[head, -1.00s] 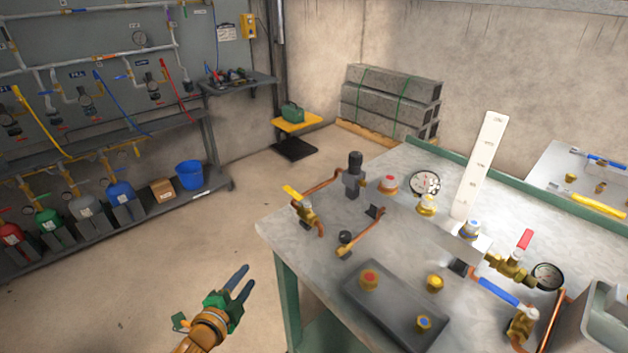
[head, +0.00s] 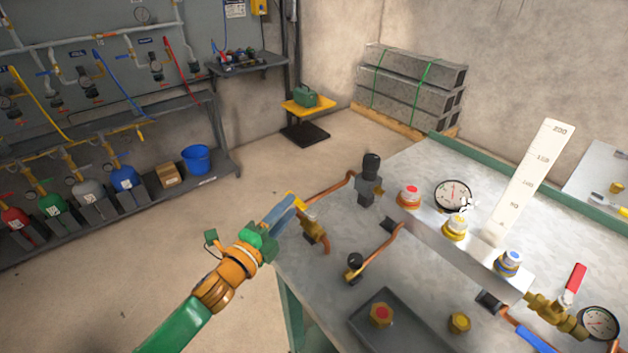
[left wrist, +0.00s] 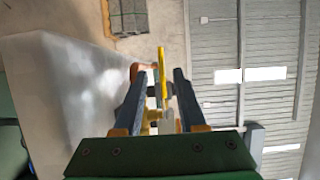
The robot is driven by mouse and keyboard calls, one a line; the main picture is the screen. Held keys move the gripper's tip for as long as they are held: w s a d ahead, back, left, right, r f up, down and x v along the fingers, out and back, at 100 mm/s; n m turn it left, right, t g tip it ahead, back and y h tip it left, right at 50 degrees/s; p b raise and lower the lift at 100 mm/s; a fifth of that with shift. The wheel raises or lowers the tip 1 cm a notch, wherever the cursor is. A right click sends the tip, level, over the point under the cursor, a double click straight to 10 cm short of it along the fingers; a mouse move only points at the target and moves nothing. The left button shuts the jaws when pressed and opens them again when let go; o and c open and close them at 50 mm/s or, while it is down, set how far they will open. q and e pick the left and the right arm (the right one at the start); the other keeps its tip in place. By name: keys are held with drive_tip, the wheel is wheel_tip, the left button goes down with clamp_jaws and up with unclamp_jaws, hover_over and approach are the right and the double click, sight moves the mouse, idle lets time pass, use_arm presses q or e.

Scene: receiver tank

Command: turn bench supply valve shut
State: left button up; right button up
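The bench supply valve appears to be the brass valve (head: 314,230) with a yellow lever at the bench's left edge, joined to copper pipe. My left gripper (head: 290,205) is at this lever, its dark fingers hiding much of it in the head view. In the left wrist view the yellow lever (left wrist: 161,78) stands between the fingers of my left gripper (left wrist: 159,74). The fingers are apart, with a gap visible on both sides of the lever. My right gripper is not in view.
The bench (head: 340,282) carries a black-topped regulator (head: 370,175), a manifold with coloured caps (head: 440,236), a round gauge (head: 453,195) and a dark tray (head: 362,318). A rack with gas cylinders (head: 125,180) stands at the left. The floor between is clear.

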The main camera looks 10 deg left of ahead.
sight(298, 198)
use_arm(q)
drive_tip(key=x, duration=0.7)
drive_tip(key=shift+s+r, duration=0.1)
drive_tip(key=shift+s, duration=0.05)
drive_tip(key=shift+c, duration=0.6)
clamp_jaws()
idle(0.6)
